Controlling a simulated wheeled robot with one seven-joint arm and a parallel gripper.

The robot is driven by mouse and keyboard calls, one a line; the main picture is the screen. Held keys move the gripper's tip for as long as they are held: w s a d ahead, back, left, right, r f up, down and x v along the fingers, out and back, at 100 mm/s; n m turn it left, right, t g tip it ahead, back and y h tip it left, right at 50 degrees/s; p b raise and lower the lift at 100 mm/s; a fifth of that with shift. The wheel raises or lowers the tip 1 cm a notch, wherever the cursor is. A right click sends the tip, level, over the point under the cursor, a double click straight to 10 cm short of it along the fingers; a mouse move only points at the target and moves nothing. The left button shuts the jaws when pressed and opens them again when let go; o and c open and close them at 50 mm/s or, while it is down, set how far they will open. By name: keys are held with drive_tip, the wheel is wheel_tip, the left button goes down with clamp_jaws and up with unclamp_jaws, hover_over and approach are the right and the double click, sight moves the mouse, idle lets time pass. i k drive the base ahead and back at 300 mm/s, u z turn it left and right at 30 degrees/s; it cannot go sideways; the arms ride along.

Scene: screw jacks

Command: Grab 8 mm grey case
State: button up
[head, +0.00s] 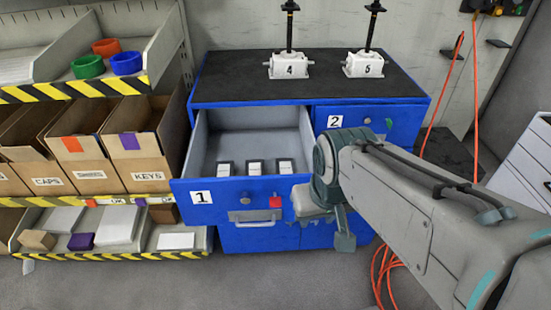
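My gripper (344,238) is low, to the right of the drawer front and apart from the cases. My arm partly hides it, and its fingers are not clear.
The blue cabinet (415,120) carries jacks 4 (290,68) and 5 (364,67) on its black top. Drawer 2 (350,118) is shut. Shelves with cardboard boxes (135,145) stand left, close to the open drawer. Orange cables (385,265) hang and lie right.

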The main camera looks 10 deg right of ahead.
sight(284, 166)
drive_tip(key=k, duration=0.45)
drive_tip(key=u, duration=1.45)
drive_tip(key=i, duration=1.1)
drive_tip(key=z, duration=2.3)
